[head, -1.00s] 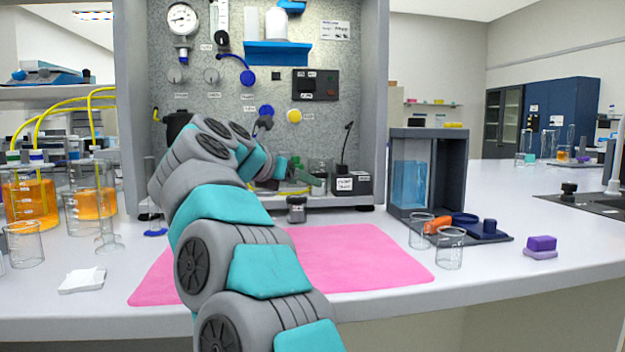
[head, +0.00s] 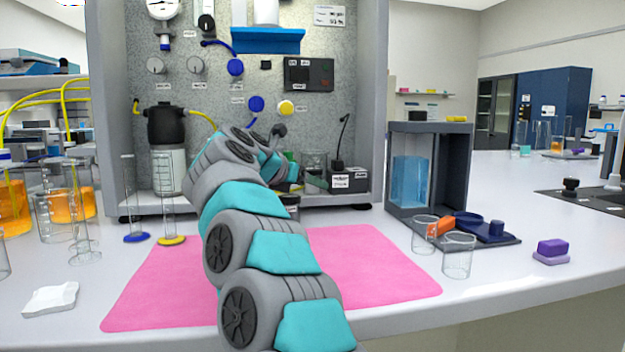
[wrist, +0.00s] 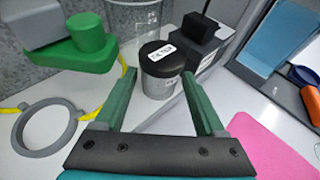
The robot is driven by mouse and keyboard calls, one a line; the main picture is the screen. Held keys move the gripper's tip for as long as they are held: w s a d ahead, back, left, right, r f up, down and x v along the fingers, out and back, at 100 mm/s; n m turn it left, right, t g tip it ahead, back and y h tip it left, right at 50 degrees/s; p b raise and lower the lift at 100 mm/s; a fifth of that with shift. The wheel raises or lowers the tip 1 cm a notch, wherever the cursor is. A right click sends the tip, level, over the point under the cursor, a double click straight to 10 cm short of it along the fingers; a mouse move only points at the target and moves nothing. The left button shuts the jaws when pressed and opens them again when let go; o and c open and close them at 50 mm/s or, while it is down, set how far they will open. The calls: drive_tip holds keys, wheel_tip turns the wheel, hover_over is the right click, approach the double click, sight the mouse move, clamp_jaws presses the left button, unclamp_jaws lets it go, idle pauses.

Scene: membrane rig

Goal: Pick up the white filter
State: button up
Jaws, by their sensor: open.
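I cannot pick out a thing that is clearly the white filter. A small clear jar (wrist: 161,84) with a black, white-labelled lid stands on the rig floor in the wrist view; the label is too small to read. My gripper (wrist: 157,76) is open and empty, with its green fingertips to the left and right of the jar in the picture. I cannot tell whether they touch it. In the head view the jar (head: 290,203) shows partly behind my arm. A folded white sheet (head: 50,299) lies on the bench at the far left.
A grey ring (wrist: 45,128) and a green block (wrist: 88,42) are left of the jar. A beaker (wrist: 130,16) and a black box (wrist: 200,32) stand behind it. A pink mat (head: 375,265) lies in front. Glass beakers (head: 458,255) and a tank (head: 430,170) stand to the right.

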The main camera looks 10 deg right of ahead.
drive_tip(key=shift+w+d, duration=0.2)
clamp_jaws()
idle(0.5)
drive_tip(key=shift+s+r, duration=0.15)
